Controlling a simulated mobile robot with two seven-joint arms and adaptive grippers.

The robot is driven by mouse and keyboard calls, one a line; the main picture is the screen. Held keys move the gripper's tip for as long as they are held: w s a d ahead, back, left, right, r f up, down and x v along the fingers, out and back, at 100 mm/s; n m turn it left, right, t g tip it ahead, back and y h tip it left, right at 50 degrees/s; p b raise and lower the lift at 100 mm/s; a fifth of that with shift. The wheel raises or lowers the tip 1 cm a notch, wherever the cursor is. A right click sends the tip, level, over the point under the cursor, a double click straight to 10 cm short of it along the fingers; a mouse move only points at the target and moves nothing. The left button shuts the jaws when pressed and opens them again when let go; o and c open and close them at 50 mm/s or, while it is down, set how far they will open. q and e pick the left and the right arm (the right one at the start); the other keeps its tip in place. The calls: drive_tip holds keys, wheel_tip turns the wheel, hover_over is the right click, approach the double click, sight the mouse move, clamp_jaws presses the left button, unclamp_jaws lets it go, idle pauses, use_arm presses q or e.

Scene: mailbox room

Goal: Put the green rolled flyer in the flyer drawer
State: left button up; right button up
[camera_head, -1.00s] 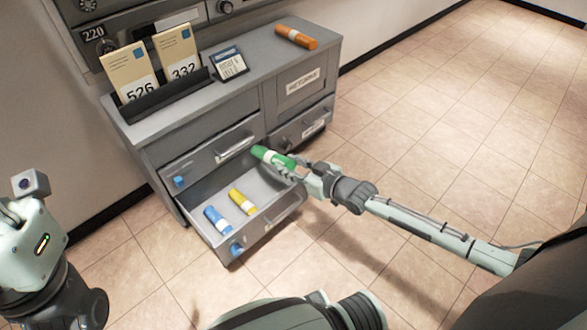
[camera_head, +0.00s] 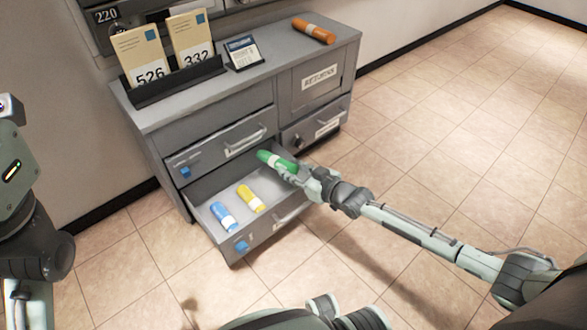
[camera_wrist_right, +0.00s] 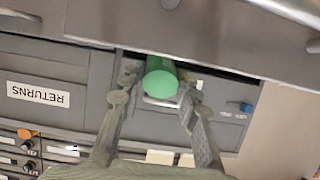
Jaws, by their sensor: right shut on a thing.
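The green rolled flyer (camera_head: 276,161) has a white band and is held at the back right of the open lower drawer (camera_head: 284,216), just below the closed drawer above. I cannot tell whether it touches the drawer. My right gripper (camera_head: 291,172) is shut on it. In the right wrist view the round end of the green flyer (camera_wrist_right: 160,80) shows between both fingers. The drawer also holds a blue rolled flyer (camera_head: 223,216) and a yellow rolled flyer (camera_head: 250,198). My left arm shows at the left edge, but its gripper is out of view.
The grey cabinet's closed upper drawer (camera_head: 215,146) overhangs the back of the open one. A returns door (camera_head: 319,78) is at right. The tiled floor is clear.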

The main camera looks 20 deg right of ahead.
drive_tip(key=o, duration=1.2)
drive_tip(key=shift+s, duration=0.15)
drive_tip(key=v, duration=1.1)
drive_tip(key=shift+s+r, duration=0.25)
drive_tip(key=shift+s, duration=0.05)
drive_tip(key=shift+d+r, duration=0.1)
